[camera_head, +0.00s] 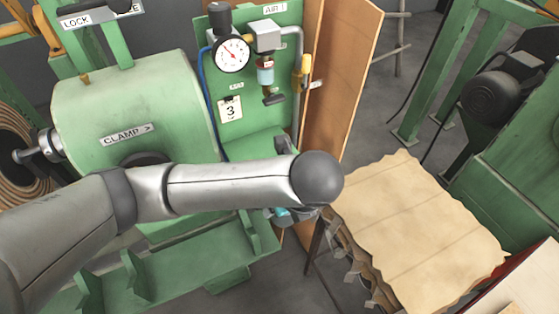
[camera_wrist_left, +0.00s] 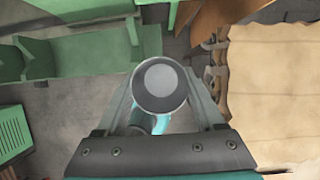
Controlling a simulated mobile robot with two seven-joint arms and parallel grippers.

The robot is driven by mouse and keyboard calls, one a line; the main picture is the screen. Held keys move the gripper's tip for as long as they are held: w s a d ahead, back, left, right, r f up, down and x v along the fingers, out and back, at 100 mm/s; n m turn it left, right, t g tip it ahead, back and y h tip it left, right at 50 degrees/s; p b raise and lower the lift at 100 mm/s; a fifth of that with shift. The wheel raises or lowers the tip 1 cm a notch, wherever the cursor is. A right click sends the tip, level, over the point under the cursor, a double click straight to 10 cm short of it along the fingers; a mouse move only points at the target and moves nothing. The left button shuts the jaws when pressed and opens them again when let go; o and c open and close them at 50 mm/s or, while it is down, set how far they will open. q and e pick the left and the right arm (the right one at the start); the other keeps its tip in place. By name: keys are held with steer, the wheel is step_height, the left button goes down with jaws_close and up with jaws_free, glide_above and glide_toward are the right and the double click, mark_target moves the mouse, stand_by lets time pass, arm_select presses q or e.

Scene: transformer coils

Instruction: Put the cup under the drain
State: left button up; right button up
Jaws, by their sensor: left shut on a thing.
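The cup (camera_wrist_left: 160,83) shows in the left wrist view as a round grey shape with a pale rim and a teal part below it. My left gripper (camera_wrist_left: 162,90) is shut on it, one finger on each side. In the head view my left gripper (camera_head: 292,214) is mostly hidden behind my own arm's round joint, and only a small teal bit (camera_head: 282,215) shows. The gripper is below and in front of this fitting. My right gripper is out of view.
A green clamp drum (camera_head: 130,100) stands left of the panel, with a pressure gauge (camera_head: 232,54) above. A wooden board (camera_head: 335,70) stands right of the panel. A stack of brown sheets (camera_head: 420,225) lies at right.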

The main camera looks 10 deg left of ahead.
arm_select(q)
steer(key=shift+s, duration=0.2)
steer(key=shift+w+a+f+n+b, duration=0.1)
steer(key=shift+a+f+n+b, duration=0.1)
steer(key=shift+f+n+b, duration=0.15)
steer(key=a+r+n+g+h+b, duration=0.1)
steer(key=a+n+g+b, duration=0.3)
steer(key=n, duration=1)
steer(key=s+a+r+n+g+h+b, duration=0.1)
steer(key=a+n+g+b, duration=0.3)
steer(key=n, duration=1)
steer(key=a+b, duration=0.3)
steer(key=shift+r+h, duration=0.3)
steer(key=shift+r, duration=0.1)
steer(key=shift+a+r+n, duration=0.1)
steer(key=shift+n, duration=0.15)
